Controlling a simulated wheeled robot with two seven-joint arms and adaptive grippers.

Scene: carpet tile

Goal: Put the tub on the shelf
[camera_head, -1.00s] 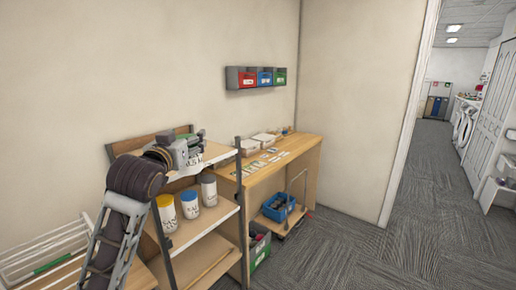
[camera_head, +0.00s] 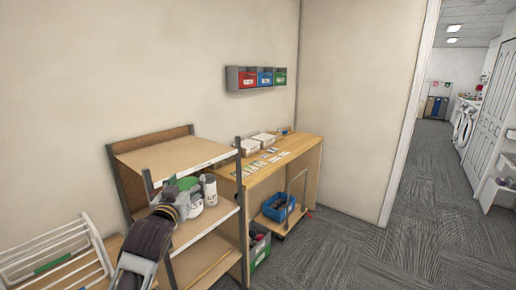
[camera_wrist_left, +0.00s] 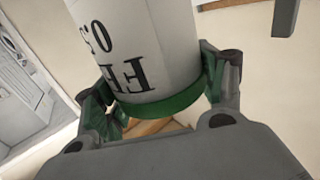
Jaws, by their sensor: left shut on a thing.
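The tub, white with black lettering and a green lid (camera_head: 187,183), is held in my left gripper (camera_head: 184,190). The gripper is at the front of the shelf unit's middle level. In the left wrist view, the white tub (camera_wrist_left: 140,45) fills the space between the two fingers, which close on it by its green rim. The shelf (camera_head: 215,228) unit is wooden with grey posts. A grey-lidded white jar (camera_head: 209,187) stands on its middle board, right of the held tub. The gripper hides other parts of that board; whether the tub touches it, I cannot tell. My right gripper is out of view.
The top board (camera_head: 165,160) of the shelf unit is bare. A wooden desk (camera_head: 290,150) with white boxes and cards stands to the right. A blue crate (camera_head: 279,207) sits on a trolley below it. A white rack (camera_head: 55,255) is at the left.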

